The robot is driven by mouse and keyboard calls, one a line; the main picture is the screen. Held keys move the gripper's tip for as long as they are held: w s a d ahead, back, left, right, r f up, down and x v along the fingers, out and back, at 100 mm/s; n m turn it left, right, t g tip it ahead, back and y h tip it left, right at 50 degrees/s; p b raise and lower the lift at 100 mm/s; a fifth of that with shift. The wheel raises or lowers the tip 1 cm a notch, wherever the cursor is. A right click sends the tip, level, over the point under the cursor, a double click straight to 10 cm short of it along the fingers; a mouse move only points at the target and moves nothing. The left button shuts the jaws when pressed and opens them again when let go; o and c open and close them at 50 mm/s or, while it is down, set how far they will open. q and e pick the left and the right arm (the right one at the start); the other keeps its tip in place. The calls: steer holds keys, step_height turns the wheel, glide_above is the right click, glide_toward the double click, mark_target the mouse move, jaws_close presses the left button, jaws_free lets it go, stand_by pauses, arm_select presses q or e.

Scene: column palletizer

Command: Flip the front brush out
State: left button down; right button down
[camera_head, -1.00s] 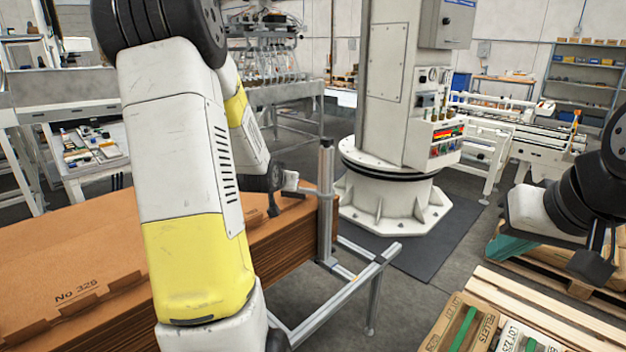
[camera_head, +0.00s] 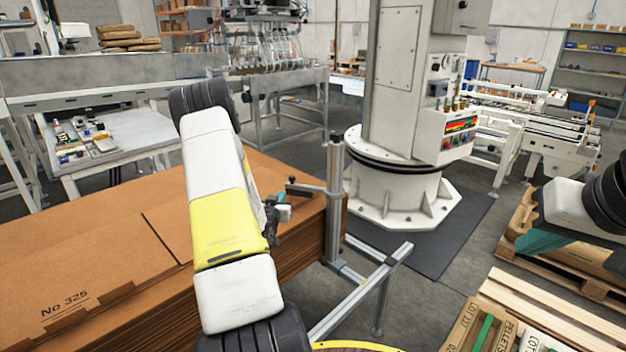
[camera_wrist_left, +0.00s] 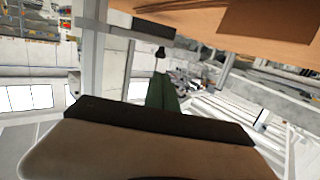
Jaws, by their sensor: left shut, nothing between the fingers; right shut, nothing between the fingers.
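The front brush (camera_head: 297,186) is a dark piece on a short grey arm, held by the upright metal post (camera_head: 335,205) at the corner of the cardboard stack. In the left wrist view, the bracket arm with a dark piece (camera_wrist_left: 153,27) and a black knob runs beside the grey post. My left gripper (camera_head: 281,198) is shut and empty, its greenish fingertips close to the brush. They also show in the left wrist view (camera_wrist_left: 163,85), below the knob. I cannot tell whether they touch. My right gripper (camera_head: 617,264) is shut, mostly cut off at the right edge.
The brown cardboard stack (camera_head: 95,245) fills the lower left. A low metal rail (camera_head: 365,287) runs out from the post. The white column base (camera_head: 395,185) stands behind, and wooden pallets (camera_head: 560,295) lie at right. Dark floor is free between them.

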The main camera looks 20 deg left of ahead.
mark_target(291, 179)
arm_select(q)
steer(key=x, duration=1.4)
steer(key=shift+d, duration=0.1)
steer(key=shift+w+h, duration=0.15)
steer(key=shift+h, duration=0.15)
